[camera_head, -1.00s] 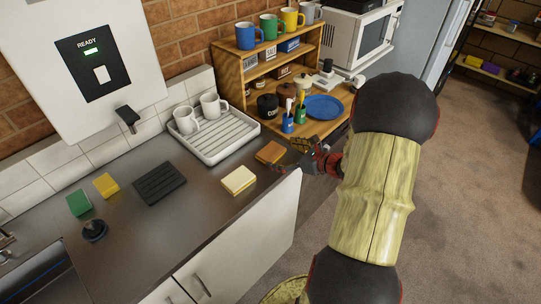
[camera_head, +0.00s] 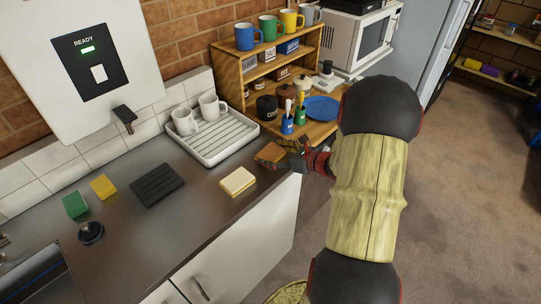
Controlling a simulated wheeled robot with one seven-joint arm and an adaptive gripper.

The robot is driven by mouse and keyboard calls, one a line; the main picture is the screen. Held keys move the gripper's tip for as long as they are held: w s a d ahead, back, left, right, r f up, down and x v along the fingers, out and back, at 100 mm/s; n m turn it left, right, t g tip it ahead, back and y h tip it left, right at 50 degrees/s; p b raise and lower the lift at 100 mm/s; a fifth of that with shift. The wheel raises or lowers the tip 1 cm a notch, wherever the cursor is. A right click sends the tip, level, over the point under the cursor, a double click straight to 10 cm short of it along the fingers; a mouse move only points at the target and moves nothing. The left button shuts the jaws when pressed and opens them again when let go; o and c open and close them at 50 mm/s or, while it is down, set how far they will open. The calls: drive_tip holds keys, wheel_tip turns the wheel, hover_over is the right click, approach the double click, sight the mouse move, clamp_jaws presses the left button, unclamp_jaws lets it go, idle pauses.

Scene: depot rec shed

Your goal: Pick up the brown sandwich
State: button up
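The brown sandwich (camera_head: 268,153) is at the right end of the grey counter, in front of the white drying rack. My gripper (camera_head: 282,154) reaches in from the right, with its fingers at the sandwich's right side. The fingers are small and dark here and partly cover that side. I cannot tell whether they have closed on it, or whether the sandwich is clear of the counter. A pale sandwich-like block (camera_head: 237,181) with a yellowish layer lies apart, nearer the counter's front edge.
The white drying rack (camera_head: 222,147) with two white mugs stands behind. A wooden shelf unit (camera_head: 228,75) with colored mugs, jars and a blue plate (camera_head: 322,107) is beyond the gripper. A black ribbed mat (camera_head: 157,184), sponges and a black plug-like item (camera_head: 90,232) lie left.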

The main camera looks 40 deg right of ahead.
drive_tip(key=shift+c, duration=1.4)
